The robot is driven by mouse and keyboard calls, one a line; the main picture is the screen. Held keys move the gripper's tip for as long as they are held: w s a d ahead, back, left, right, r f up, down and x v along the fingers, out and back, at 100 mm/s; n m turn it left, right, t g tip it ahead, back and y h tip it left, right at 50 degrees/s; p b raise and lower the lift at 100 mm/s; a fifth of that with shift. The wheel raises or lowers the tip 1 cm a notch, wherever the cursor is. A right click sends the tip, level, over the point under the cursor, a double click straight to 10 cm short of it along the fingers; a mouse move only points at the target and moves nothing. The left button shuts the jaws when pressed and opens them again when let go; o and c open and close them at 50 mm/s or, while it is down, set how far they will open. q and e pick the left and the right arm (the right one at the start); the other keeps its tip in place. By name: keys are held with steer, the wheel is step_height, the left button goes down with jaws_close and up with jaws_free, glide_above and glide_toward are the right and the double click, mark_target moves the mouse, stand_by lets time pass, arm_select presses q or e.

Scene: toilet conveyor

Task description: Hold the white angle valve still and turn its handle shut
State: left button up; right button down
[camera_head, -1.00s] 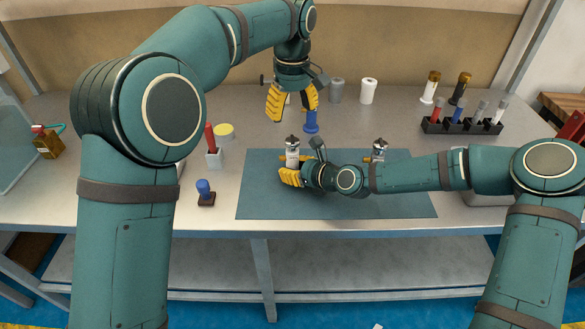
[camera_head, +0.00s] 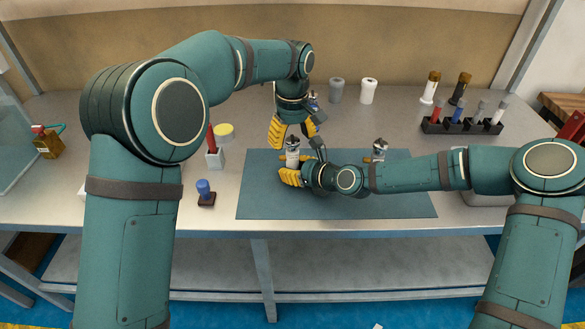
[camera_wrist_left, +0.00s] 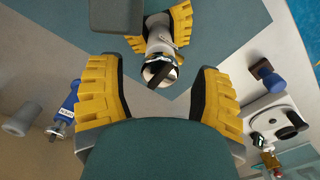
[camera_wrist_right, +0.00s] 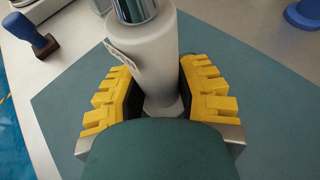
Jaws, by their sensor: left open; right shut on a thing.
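The white angle valve (camera_head: 292,158) stands upright at the left part of the blue-grey mat (camera_head: 340,205). My right gripper (camera_wrist_right: 153,68) is shut around its pale body, seen close in the right wrist view (camera_wrist_right: 150,60); a chrome part (camera_wrist_right: 134,9) sits above the jaws. My left gripper (camera_head: 293,133) is open and empty, pointing down just above the valve's top. In the left wrist view the valve's metal top and handle (camera_wrist_left: 160,72) lie between the open fingers, apart from them. The handle's exact angle is hard to tell.
A blue stamp (camera_head: 205,192), a red-handled item (camera_head: 213,150) and a yellow-topped pot (camera_head: 223,132) stand left. A black rack (camera_head: 462,126) is back right. The front of the mat is clear.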

arm_select(q)
steer(key=n, duration=0.5)
steer(key=c, duration=1)
steer(key=m, duration=1)
steer(key=o, duration=1)
